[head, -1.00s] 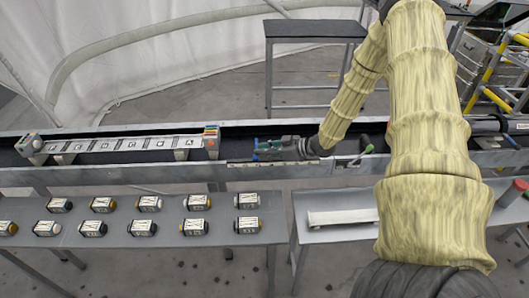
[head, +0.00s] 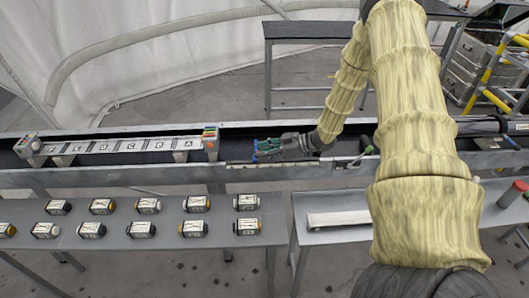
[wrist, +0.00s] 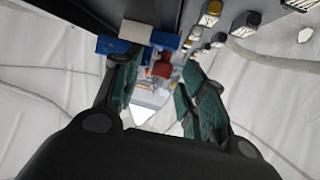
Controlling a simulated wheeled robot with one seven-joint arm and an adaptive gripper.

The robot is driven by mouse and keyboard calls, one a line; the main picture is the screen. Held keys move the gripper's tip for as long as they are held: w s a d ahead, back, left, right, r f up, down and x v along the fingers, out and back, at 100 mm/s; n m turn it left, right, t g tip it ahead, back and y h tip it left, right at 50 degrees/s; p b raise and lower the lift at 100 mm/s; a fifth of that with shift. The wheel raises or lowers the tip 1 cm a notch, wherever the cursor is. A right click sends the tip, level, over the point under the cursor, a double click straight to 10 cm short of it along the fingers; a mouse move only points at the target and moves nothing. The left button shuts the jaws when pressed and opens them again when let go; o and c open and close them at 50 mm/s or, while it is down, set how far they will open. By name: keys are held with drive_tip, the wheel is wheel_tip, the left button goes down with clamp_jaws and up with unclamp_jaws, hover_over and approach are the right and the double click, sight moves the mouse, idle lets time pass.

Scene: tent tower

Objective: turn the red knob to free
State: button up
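My gripper (head: 262,148) is low over the long dark trough, its dark green fingers pointing left. In the wrist view its two fingers (wrist: 157,76) stand apart with a gap between them. A small red piece (wrist: 162,69) shows in that gap, beyond the fingertips; it may be the red knob, but I cannot tell for sure. I see no contact with it. Blue parts (wrist: 113,45) lie beside the left fingertip. In the head view the gripper and trough wall hide any knob there. A red-topped cylinder (head: 514,190) stands at the far right.
A lettered rail (head: 125,145) with a coloured stack (head: 210,137) at its end lies left of my gripper. Several labelled blocks stand on the front left table (head: 165,218). A pale bar (head: 342,219) lies on the front right table. The trough's front wall (head: 290,178) runs close below my gripper.

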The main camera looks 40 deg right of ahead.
drive_tip(key=shift+s+d, duration=0.1)
drive_tip(key=v, duration=1.2)
drive_tip(key=shift+r, duration=0.1)
